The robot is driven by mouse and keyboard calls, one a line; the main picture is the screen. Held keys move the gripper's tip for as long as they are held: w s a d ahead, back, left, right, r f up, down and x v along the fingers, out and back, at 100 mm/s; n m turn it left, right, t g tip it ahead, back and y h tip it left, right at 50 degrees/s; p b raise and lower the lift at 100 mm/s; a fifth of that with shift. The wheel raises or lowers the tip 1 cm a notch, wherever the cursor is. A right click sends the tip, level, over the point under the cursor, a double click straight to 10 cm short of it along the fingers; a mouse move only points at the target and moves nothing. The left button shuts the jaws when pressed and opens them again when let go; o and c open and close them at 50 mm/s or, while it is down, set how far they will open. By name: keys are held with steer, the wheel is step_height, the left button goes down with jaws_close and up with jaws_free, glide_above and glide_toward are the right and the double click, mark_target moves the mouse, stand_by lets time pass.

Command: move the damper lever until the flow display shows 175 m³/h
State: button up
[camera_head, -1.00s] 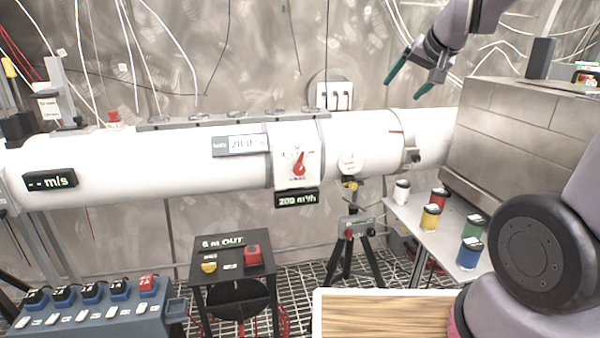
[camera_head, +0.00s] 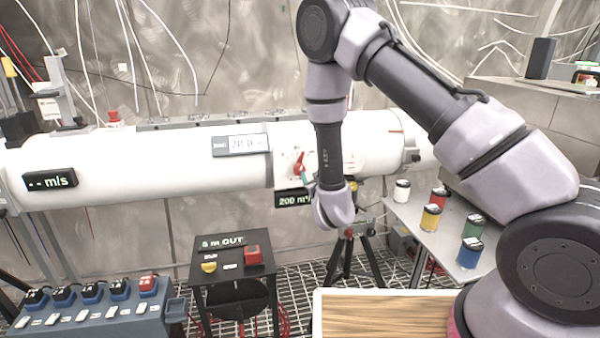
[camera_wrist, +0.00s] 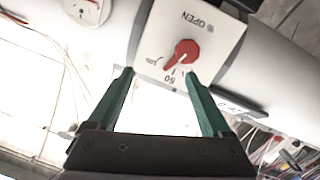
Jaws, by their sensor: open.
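The red damper lever (camera_head: 299,164) sits on a white dial plate on the front of the white duct. In the wrist view the lever (camera_wrist: 183,54) shows as a red knob with a pointer, near a "50" mark, with "OPEN" printed at the plate's top. My gripper (camera_wrist: 160,82) is open, its two green fingers spread short of the lever, with nothing between them. In the head view my arm partly covers the plate, and a green finger shows just below the lever. The flow display (camera_head: 292,199) under the plate reads 200, its right end hidden by my wrist.
An m/s display (camera_head: 50,180) is on the duct at left. A black stand (camera_head: 232,262) with red and yellow buttons is below. Colored jars stand on a side table (camera_head: 415,213) at right. A round gauge (camera_wrist: 88,8) is near the dial plate.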

mark_target(299, 169)
step_height(299, 169, down, 3)
steer(key=s+a+n+y, duration=0.2)
steer(key=n, duration=0.1)
steer(key=x, duration=1)
steer(key=shift+w+a+f, duration=0.1)
steer(key=shift+w+a, duration=0.1)
jaws_close()
steer(key=shift+n, duration=1.1)
jaws_free()
